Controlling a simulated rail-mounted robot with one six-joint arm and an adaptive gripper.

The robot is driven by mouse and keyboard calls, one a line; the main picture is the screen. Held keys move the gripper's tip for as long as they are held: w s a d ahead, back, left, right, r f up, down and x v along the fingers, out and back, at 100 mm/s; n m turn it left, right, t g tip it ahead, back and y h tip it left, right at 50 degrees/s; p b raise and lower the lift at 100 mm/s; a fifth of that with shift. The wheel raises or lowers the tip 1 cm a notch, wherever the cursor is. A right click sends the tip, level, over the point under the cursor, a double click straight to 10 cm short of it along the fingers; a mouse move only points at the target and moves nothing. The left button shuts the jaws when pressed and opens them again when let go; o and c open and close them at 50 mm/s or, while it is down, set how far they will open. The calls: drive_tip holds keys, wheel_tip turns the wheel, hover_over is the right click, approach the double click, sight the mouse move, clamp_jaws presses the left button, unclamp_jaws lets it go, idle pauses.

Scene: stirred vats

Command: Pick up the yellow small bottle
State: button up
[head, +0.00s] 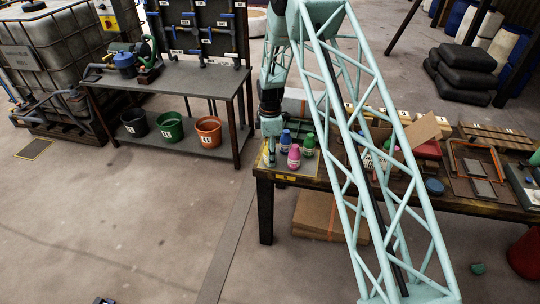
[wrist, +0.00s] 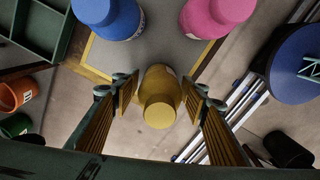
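The yellow small bottle (wrist: 160,97) shows in the wrist view, seen from above between my gripper's fingers (wrist: 161,100). The fingers are open, one on each side of it, with a narrow gap at each side. In the head view my gripper (head: 270,152) is low over the left end of the workbench, and I cannot make out the yellow bottle there. A blue bottle (head: 285,138) and a pink bottle (head: 294,157) stand close by; they also show at the top of the wrist view, blue (wrist: 108,16) and pink (wrist: 218,14).
A green bottle (head: 308,145) stands right of the pink one. The bottles are near the left end of the workbench (head: 263,176), which holds boxes and trays further right. A dark green tray (wrist: 38,30) lies left of the blue bottle. Open floor is left of the bench.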

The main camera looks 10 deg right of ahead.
drive_tip(key=c, duration=0.7)
drive_tip(key=shift+r, duration=0.15)
drive_tip(key=shift+c, duration=0.2)
drive_tip(key=shift+r, duration=1.7)
drive_tip(key=s+d, duration=0.3)
drive_tip(key=s, duration=0.4)
drive_tip(key=s+d+r, duration=0.1)
drive_tip(key=s+d, duration=0.2)
drive_tip(key=s, duration=0.4)
drive_tip(key=shift+s+d+r+p, duration=0.15)
drive_tip(key=shift+s+d+p, duration=0.15)
drive_tip(key=shift+d, duration=0.1)
drive_tip(key=shift+w, duration=0.1)
